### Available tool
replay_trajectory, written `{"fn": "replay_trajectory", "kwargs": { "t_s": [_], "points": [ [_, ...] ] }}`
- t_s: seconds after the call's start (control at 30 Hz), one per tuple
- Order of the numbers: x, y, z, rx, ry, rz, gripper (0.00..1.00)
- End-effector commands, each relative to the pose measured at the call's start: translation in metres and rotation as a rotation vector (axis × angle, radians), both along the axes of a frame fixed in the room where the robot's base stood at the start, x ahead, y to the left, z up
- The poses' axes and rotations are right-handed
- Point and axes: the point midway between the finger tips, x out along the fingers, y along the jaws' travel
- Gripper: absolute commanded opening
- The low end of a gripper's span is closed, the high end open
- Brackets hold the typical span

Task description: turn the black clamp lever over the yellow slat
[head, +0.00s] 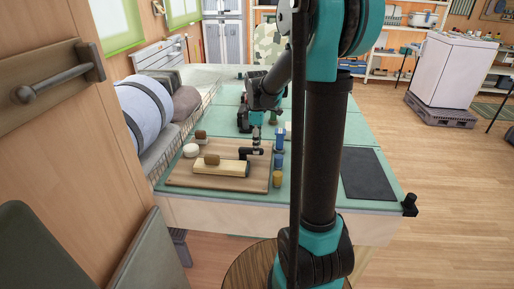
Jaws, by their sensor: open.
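The pale yellow slat (225,169) lies on a brown wooden board (190,180) on the table. A small black part, which looks like the clamp lever (247,154), is at the slat's right end. My gripper (256,139) points down just above this black part and is open. At this size I cannot tell whether the fingers touch the lever or are around it, nor exactly which way the lever points. A brown block (212,159) sits at the slat's left part.
A white round piece (190,150) and a small brown piece (201,134) are at the board's back left. Blue pieces (279,142) and a yellow one (277,179) line its right side. A dark mat (368,174) lies bare at right. My arm hides part of the table.

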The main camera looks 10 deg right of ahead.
Motion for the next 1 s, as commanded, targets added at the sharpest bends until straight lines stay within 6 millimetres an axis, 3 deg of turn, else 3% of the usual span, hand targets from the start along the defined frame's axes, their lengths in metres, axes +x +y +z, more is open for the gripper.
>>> {"fn": "replay_trajectory", "kwargs": {
  "t_s": [0.2, 0.5, 0.87, 1.0],
  "points": [
    [0.000, 0.000, -0.016, 0.000, 0.000, 0.000, 0.45],
    [0.000, 0.000, -0.018, 0.000, 0.000, 0.000, 0.45],
    [0.000, 0.000, -0.017, 0.000, 0.000, 0.000, 0.00],
    [0.000, 0.000, -0.017, 0.000, 0.000, 0.000, 0.00]
  ]
}}
